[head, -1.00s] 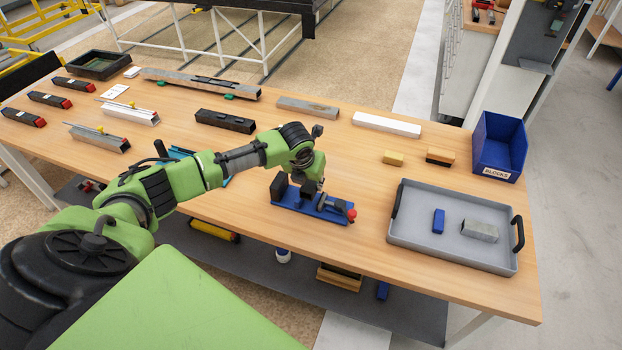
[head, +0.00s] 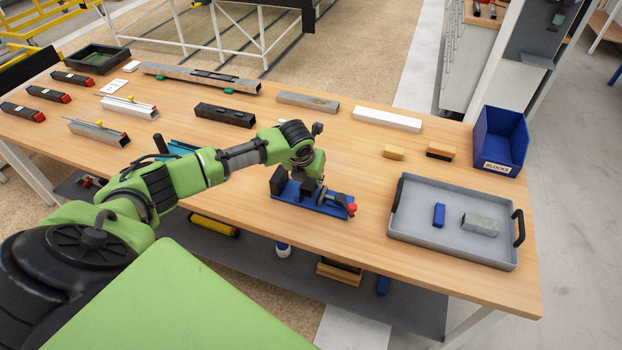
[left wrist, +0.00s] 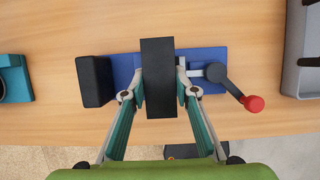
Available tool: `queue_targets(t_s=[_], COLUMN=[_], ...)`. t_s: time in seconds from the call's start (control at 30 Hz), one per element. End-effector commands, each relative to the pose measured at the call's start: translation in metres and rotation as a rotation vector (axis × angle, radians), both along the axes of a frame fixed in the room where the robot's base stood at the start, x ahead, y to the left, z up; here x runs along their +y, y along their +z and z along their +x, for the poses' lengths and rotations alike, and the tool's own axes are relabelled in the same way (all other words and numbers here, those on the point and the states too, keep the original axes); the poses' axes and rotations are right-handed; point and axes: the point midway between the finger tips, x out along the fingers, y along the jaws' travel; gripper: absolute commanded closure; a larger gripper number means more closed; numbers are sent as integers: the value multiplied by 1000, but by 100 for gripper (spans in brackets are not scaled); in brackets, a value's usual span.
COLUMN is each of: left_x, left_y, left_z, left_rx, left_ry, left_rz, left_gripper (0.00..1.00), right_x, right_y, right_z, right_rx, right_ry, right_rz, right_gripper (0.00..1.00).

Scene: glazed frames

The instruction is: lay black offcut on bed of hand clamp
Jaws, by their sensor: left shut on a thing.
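The black offcut (left wrist: 158,78) is a dark bar between the fingers of my left gripper (left wrist: 159,92), which is shut on it. In the left wrist view the bar lies crosswise over the blue bed of the hand clamp (left wrist: 124,68), to the right of the black fixed jaw (left wrist: 95,82) and apart from it. The red-tipped handle (left wrist: 252,103) is to the right. In the head view my left gripper (head: 308,183) is over the clamp (head: 325,207). I cannot tell whether the offcut touches the bed. My right gripper is not in view.
A grey tray (head: 412,238) with a blue block and a grey block stands right of the clamp. A blue bin (head: 497,168) is at the back right. A black bar (head: 225,115) and several profiles lie further back. The table between clamp and tray is clear.

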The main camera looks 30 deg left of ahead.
Motion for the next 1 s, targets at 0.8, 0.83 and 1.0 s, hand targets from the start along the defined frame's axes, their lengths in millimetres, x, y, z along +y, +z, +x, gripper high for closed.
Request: queue_targets(t_s=[0.8,0.83,1.0], left_x=[0,0,0], left_y=[-19,-19,-19], left_z=[0,0,0], left_rx=[-1,-1,-1], left_ry=[0,0,0], left_rz=[0,0,0], left_gripper=[88,88,88], right_x=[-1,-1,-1], right_y=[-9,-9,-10], right_z=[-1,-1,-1], right_rx=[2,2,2], right_ry=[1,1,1], right_rz=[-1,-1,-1], right_gripper=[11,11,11])
